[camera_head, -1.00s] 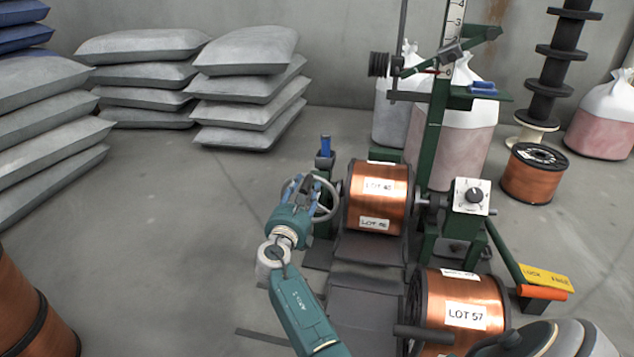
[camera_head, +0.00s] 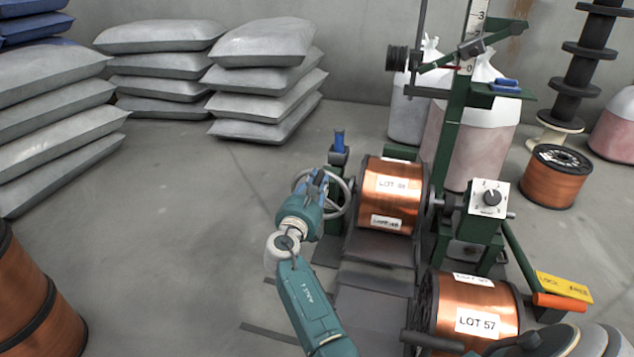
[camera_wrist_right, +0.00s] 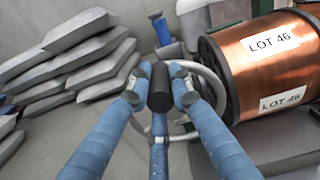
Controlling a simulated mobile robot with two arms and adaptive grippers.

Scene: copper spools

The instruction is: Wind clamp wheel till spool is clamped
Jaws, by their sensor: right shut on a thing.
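The clamp wheel (camera_head: 346,206) is a grey spoked handwheel at the left side of the green stand. My right gripper (camera_head: 318,183) is at the near left part of this wheel. In the right wrist view its blue fingers (camera_wrist_right: 160,92) are shut around the wheel's black handle knob (camera_wrist_right: 160,84). The wheel rim (camera_wrist_right: 217,84) shows behind the fingers. The copper spool labelled LOT 46 (camera_head: 394,202) sits level in the stand, between the wheel side and a shaft on the right. Whether its left face touches the clamp is hidden. My left gripper is not in view.
A dial box (camera_head: 481,198) stands right of the spool. A LOT 57 spool (camera_head: 488,299) sits in front, beside a lever with an orange grip (camera_head: 560,301). A blue-handled post (camera_head: 339,143) rises behind the wheel.

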